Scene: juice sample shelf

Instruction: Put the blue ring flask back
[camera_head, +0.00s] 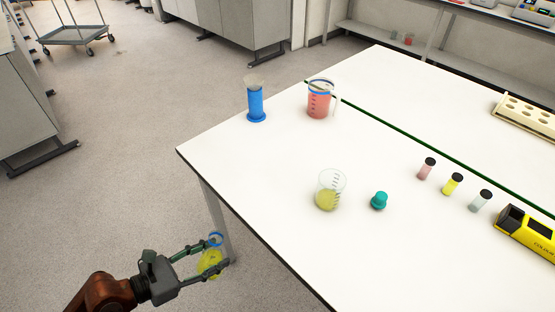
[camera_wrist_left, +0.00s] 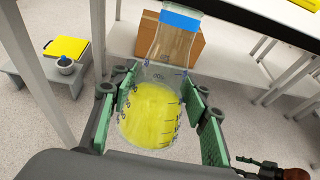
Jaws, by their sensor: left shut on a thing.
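The blue ring flask (camera_head: 211,262) is a clear conical flask with yellow liquid and a blue band at its neck. In the head view it is off the table's left edge, over the floor, lower in the picture than the tabletop. My left gripper (camera_head: 200,261) is shut on it, and its green finger pads lie on both sides of the flask body. In the left wrist view the flask (camera_wrist_left: 152,113) stands between the two pads, close to upright, with its neck toward the top.
The white table (camera_head: 262,165) holds a blue cylinder (camera_head: 256,104), a pink-filled jug (camera_head: 319,102), a yellow-filled beaker (camera_head: 329,191), a teal stopper (camera_head: 379,201), several capped vials (camera_head: 452,184), a yellow device (camera_head: 528,232) and a rack (camera_head: 525,115). Its front left surface is clear.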

